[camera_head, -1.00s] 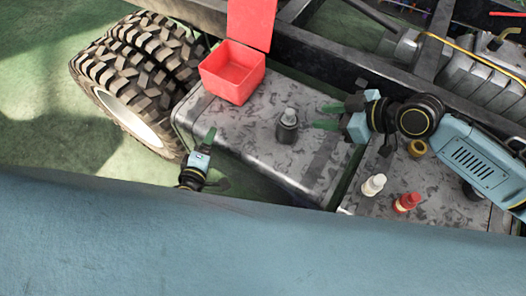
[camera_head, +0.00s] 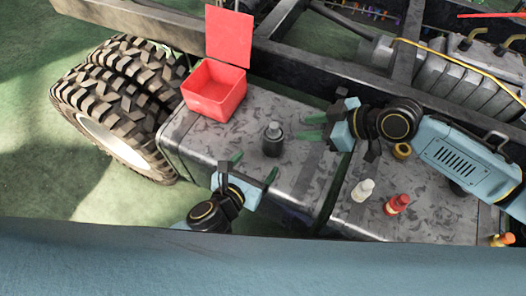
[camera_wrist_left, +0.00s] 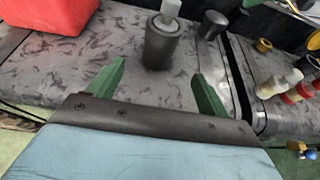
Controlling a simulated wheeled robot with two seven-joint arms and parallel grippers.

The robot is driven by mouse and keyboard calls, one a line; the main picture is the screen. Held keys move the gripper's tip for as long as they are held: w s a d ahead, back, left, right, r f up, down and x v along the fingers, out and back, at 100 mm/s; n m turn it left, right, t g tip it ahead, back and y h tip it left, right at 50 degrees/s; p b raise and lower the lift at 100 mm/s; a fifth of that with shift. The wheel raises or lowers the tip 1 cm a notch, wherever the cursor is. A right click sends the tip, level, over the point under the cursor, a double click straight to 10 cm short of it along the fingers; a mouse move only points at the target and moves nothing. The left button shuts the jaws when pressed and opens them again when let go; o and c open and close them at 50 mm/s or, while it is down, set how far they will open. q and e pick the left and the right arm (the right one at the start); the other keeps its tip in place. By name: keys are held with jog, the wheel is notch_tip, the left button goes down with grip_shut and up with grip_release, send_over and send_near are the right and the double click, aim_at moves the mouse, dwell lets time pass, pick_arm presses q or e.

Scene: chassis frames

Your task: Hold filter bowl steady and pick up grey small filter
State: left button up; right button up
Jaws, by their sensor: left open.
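A dark filter bowl (camera_head: 272,147) stands upright on the grey tank top. A small grey filter (camera_head: 273,130) sits on top of it. In the left wrist view the bowl (camera_wrist_left: 160,45) is just beyond the fingers, with the grey filter (camera_wrist_left: 170,9) cut by the top edge. My left gripper (camera_head: 254,166) is open and empty, a little in front of the bowl, its green fingers (camera_wrist_left: 159,72) spread apart without touching it. My right gripper (camera_head: 312,126) has its two green fingers apart and empty, to the right of the bowl, pointing towards it.
An open red box (camera_head: 214,92) stands at the back left. White (camera_head: 362,190) and red (camera_head: 396,205) bottles and a yellow-brown ring (camera_head: 402,151) are on the right-hand surface. A dark cylinder (camera_wrist_left: 212,24) shows right of the bowl. A big tire (camera_head: 115,100) is at left.

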aim_at(270, 147)
pick_arm(q)
jog(key=x, duration=1.2)
jog(key=shift+w, duration=0.1)
